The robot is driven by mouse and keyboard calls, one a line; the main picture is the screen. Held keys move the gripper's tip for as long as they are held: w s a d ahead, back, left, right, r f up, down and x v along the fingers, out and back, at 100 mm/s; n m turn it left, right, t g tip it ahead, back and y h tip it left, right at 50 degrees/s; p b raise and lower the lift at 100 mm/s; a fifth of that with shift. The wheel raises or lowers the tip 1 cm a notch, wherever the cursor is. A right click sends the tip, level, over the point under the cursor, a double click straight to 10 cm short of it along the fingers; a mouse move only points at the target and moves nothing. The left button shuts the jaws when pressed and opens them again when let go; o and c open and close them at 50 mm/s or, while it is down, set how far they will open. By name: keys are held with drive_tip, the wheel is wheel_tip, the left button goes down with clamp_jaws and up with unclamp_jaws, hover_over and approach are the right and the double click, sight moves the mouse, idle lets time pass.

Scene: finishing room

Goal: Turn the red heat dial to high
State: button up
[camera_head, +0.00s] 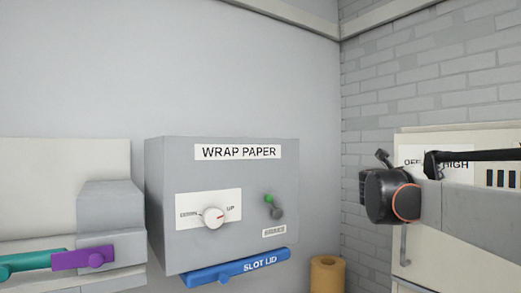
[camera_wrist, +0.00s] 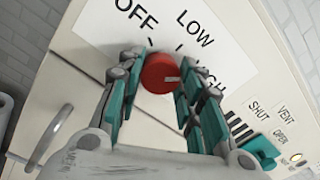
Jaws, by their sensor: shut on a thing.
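The red heat dial (camera_wrist: 160,73) shows in the wrist view, on a white label plate with OFF, LOW and HIGH printed around it. A short white mark on the dial points to the right in the picture, roughly toward the HIGH side; a finger partly covers that area, so I cannot tell if it lines up exactly. My gripper (camera_wrist: 158,66) is shut on the dial, with one teal-padded finger on each side. In the head view, my arm and wrist hide the dial; parts of the OFF and HIGH lettering show beside them on the cream cabinet (camera_head: 409,251).
In the head view, a grey WRAP PAPER box (camera_head: 280,185) with a blue slot lid (camera_head: 210,274) is on the wall at left.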

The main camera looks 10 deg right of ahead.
drive_tip(key=shift+m, duration=1.3)
drive_tip(key=o, duration=1.1)
drive_tip(key=shift+c, duration=0.2)
